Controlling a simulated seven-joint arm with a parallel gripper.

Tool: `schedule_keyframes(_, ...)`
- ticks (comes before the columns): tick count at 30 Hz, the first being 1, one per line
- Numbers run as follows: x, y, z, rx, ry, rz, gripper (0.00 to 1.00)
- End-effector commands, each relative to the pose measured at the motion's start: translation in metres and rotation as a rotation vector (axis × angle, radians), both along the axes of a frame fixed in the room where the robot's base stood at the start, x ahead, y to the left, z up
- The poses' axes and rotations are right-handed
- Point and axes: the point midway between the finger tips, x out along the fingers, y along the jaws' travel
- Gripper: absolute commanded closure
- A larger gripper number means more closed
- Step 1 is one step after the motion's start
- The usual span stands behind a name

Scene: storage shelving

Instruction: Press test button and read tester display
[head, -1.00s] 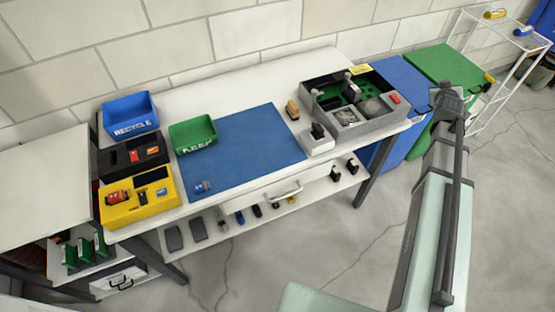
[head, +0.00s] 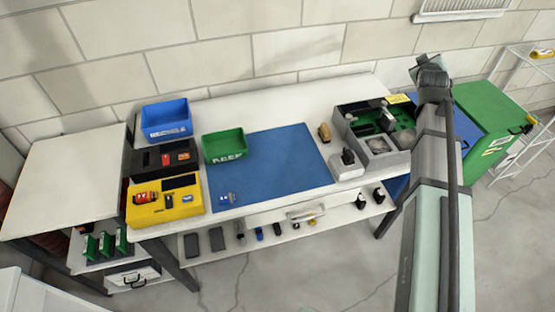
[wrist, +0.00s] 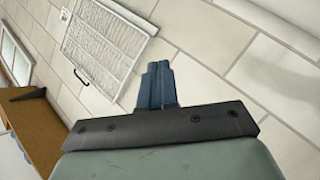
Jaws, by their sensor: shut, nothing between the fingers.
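A grey box (head: 400,158) with a green and black inside stands at the right end of the bench; it may be the tester. A yellow label (head: 399,98) is at its back edge. I cannot make out a test button or readable display; my arm covers its right side. A small white box (head: 347,172) with a black item on it stands at its front left. My gripper is above and behind the bench's right end in the head view. In the wrist view its blue-grey fingers (wrist: 157,72) are together and empty, facing the block wall.
A blue mat (head: 275,170) lies mid-bench. Blue (head: 166,130), green (head: 224,155), black (head: 140,172) and yellow (head: 165,214) trays stand left. A green bin (head: 490,115) and wire rack (head: 535,65) are right. A wall vent (head: 460,12) is above.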

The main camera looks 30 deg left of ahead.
Motion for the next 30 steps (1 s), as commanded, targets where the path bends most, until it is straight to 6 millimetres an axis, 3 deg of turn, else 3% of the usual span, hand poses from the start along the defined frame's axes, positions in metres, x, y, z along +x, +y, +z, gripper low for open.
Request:
schedule_keyframes(3,-0.014,0.045,-0.012,-0.047,0.049,0.048,1.0)
schedule_keyframes(12,-0.058,0.143,-0.038,-0.177,0.158,0.154,1.0)
schedule_keyframes(21,-0.114,0.228,-0.061,-0.319,0.248,0.251,1.0)
schedule_keyframes(30,-0.181,0.301,-0.081,-0.469,0.323,0.337,1.0)
